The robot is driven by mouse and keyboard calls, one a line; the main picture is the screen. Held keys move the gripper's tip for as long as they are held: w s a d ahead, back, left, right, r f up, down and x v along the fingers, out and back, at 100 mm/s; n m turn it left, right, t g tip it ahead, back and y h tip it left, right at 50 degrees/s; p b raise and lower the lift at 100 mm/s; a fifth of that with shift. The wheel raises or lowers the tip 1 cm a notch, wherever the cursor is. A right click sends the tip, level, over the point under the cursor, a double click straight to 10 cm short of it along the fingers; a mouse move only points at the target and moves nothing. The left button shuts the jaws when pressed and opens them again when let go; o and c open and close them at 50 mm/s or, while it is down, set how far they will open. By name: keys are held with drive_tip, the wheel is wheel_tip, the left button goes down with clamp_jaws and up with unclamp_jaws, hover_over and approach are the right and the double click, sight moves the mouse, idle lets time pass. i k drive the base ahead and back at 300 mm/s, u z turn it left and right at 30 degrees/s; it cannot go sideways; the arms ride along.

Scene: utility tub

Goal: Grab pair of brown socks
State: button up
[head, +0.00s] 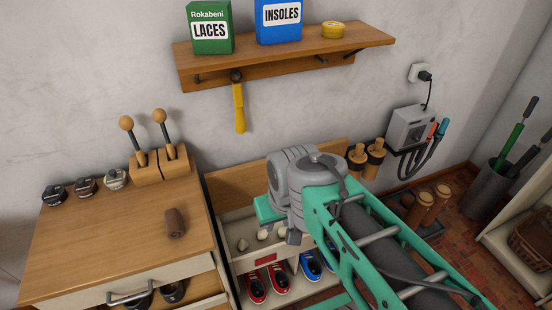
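A rolled dark brown bundle, which looks like the pair of brown socks (174,223), lies on the wooden top of the cabinet at the left. Nothing touches it. My green and grey arm reaches in from the lower right, and its grey wrist is right of the cabinet, above a low shelf unit. My gripper (290,232) is at the end of this arm, mostly hidden by the wrist. Its fingers cannot be made out. It is well to the right of the socks, apart from them.
A wall shelf (285,55) holds boxes, with a yellow-handled tool (239,106) hanging below. Red shoes (268,284) sit under my wrist. The cabinet top around the socks is clear.

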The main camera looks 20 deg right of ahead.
sight(174, 225)
drive_tip(key=u, duration=3.4)
drive_tip(key=k, duration=0.4)
drive_tip(key=z, duration=1)
